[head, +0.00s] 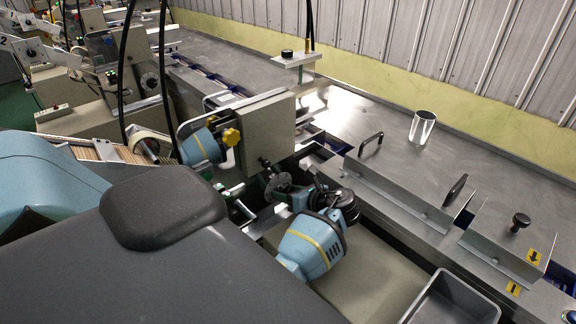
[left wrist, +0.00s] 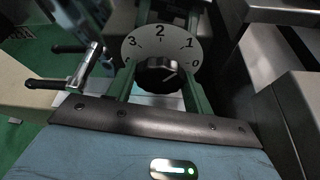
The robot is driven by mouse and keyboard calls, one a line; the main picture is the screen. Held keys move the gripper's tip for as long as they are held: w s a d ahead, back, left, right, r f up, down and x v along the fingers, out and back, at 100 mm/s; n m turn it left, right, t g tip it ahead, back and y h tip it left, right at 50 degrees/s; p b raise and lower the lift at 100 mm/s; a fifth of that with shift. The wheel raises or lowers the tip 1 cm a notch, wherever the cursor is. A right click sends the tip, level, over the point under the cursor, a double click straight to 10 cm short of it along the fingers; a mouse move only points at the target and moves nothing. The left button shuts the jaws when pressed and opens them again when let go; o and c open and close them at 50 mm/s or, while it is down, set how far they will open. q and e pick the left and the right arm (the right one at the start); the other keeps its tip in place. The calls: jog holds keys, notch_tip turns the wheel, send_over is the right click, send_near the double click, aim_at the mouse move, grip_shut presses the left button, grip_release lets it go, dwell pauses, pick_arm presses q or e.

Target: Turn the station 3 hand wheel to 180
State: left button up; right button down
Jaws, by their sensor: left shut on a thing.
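A black round knob (left wrist: 158,75) sits on a pale dial (left wrist: 140,47) marked 0, 1, 2 and 3 in the left wrist view. A light line on the knob points right, toward the 0 side. My left gripper (left wrist: 163,82) has a green finger on each side of the knob and is shut on it. In the head view my left gripper (head: 282,188) is beside the dark wheel-like part (head: 277,184) at the grey station box (head: 266,128), with its tips largely hidden. No station 3 label is readable. My right gripper is not in view.
A crank with a black grip (left wrist: 45,83) stands left of the dial in the left wrist view. Handled metal covers (head: 400,192), a metal cup (head: 422,127) and a grey bin (head: 452,300) are to the right.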

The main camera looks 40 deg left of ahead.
pick_arm(q)
jog(key=shift+s+n+t, duration=0.2)
jog(key=shift+n+t, duration=1.5)
jog(key=shift+n, duration=0.5)
jog(key=o, duration=1)
jog(key=shift+c, duration=0.2)
jog(key=shift+v, duration=3.9)
